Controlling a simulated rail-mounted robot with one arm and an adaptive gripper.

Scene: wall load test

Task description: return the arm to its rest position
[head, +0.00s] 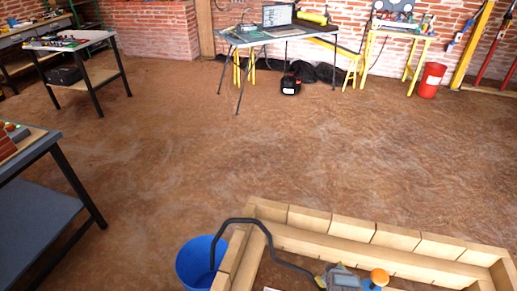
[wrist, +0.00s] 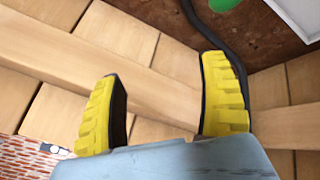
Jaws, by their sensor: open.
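My gripper (wrist: 162,106) shows in the wrist view with its two yellow ribbed fingers spread wide apart. It is open, with nothing held between the fingers. Behind the fingers are pale wooden blocks and beams (wrist: 120,38); I cannot tell how far off they are. In the head view, a wooden block structure (head: 345,226) stands at the bottom right. A grey part with an orange cap (head: 379,277) shows in front of it at the bottom edge; I cannot tell whether it belongs to my arm. The gripper fingers cannot be made out in the head view.
A black cable or tube (head: 262,228) arches over the wooden structure beside a blue bucket (head: 190,262). A dark table (head: 40,205) stands at the left. A laptop table (head: 270,36), yellow stand (head: 400,34) and red bucket (head: 431,80) are at the back. The middle floor is clear.

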